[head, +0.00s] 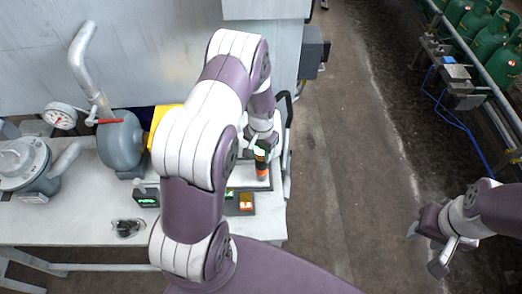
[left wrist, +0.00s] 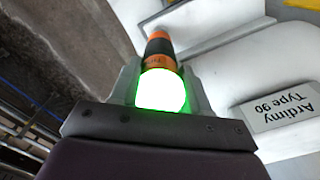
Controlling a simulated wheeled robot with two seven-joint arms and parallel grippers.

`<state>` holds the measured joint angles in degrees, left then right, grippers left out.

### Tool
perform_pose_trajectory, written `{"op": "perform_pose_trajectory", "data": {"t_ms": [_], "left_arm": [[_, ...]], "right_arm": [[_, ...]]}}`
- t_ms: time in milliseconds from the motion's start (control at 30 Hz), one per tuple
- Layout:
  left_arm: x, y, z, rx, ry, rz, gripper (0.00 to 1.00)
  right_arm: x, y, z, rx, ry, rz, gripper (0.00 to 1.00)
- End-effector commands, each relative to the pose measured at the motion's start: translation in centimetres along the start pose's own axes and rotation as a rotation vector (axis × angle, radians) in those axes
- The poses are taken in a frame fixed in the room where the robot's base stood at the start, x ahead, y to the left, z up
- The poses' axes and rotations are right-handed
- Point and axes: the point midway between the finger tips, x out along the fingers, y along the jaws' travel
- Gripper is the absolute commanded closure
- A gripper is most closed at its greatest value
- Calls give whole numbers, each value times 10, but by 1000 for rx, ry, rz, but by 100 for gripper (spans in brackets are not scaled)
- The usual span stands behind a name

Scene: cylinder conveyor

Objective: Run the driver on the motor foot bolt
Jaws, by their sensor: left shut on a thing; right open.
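My left gripper (head: 262,142) is shut on a driver (head: 261,172), over the right end of the workbench. In the left wrist view the driver (left wrist: 160,50) shows an orange and black body and a bright green glowing section between the fingers of the gripper (left wrist: 160,92). Its far end points at a pale grey surface. A pale housing (left wrist: 225,75) with a plate reading "Ardimy Type 90" is beside it. I cannot make out the foot bolt; my left arm covers much of this area in the head view. My right gripper (head: 440,247) is open and empty, over the floor.
A grey-blue pump (head: 120,143) with a red-handled valve and a gauge (head: 60,117) stands left on the workbench (head: 85,225). A yellow part (head: 160,118) shows behind my arm. Green cylinders (head: 502,62) line the far right.

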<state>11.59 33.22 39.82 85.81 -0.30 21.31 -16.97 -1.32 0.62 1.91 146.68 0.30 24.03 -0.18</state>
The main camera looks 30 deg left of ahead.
Motion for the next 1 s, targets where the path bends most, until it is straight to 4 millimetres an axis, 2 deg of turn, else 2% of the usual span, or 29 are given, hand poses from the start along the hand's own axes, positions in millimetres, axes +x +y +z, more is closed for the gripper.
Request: {"op": "perform_pose_trajectory", "data": {"t_ms": [133, 500, 833, 1000], "left_arm": [[-5, 1, 3, 0, -9, 3, 100], [-34, 0, 2, 0, -4, 1, 100], [-36, 0, 1, 0, -2, 1, 100], [-52, 0, 0, 0, -1, 0, 100]], "right_arm": [[-6, 0, -1, 0, 0, 0, 57], [-28, 0, -3, 0, 0, 0, 57], [-28, 0, -3, 0, 0, 0, 57], [-41, 0, -5, 0, 0, 0, 57]]}}
